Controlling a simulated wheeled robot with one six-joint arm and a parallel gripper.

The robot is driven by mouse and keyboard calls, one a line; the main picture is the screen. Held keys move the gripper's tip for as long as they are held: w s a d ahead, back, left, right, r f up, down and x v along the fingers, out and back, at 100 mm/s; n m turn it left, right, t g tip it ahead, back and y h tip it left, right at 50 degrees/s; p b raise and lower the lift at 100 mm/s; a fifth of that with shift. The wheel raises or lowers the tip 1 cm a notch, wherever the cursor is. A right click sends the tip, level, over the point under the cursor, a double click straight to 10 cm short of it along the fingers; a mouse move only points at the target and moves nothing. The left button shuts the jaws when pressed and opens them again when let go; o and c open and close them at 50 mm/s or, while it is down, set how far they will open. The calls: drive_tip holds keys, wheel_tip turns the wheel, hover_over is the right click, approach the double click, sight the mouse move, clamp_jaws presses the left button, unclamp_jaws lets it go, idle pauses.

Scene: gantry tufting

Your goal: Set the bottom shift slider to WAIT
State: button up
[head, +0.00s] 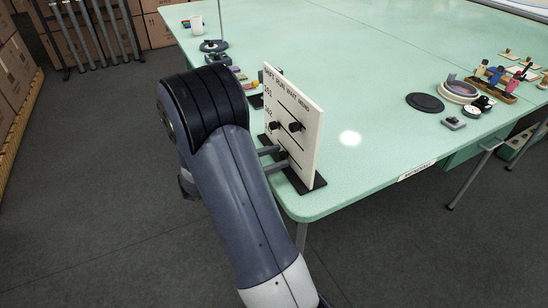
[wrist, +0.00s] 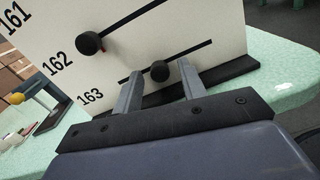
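The white board (head: 308,150) stands upright at the table's near corner, with slots in rows 161, 162 and 163 and the headings SHIFT, RUN, WAIT, MEND. In the wrist view, the bottom slider's black knob (wrist: 160,71) sits partway along the 163 slot, left of its right end. My gripper (wrist: 160,68) is open, one finger on each side of this knob, with visible gaps; contact is not seen. The row 162 knob (wrist: 90,43) is near the left end of its slot. In the head view, my gripper (head: 275,157) reaches the board's lower part; the bottom knob is hard to make out there.
The board's dark base (head: 306,184) rests on the green table (head: 380,150). Clear tabletop lies right of the board.

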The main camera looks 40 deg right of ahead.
drive_tip(key=v, duration=1)
drive_tip(key=shift+a, duration=0.4)
drive_tip(key=x, duration=1.1)
drive_tip(key=shift+w, duration=0.1)
drive_tip(key=shift+a, duration=0.1)
drive_tip(key=shift+s+a, duration=0.15)
drive_tip(key=shift+s, duration=0.5)
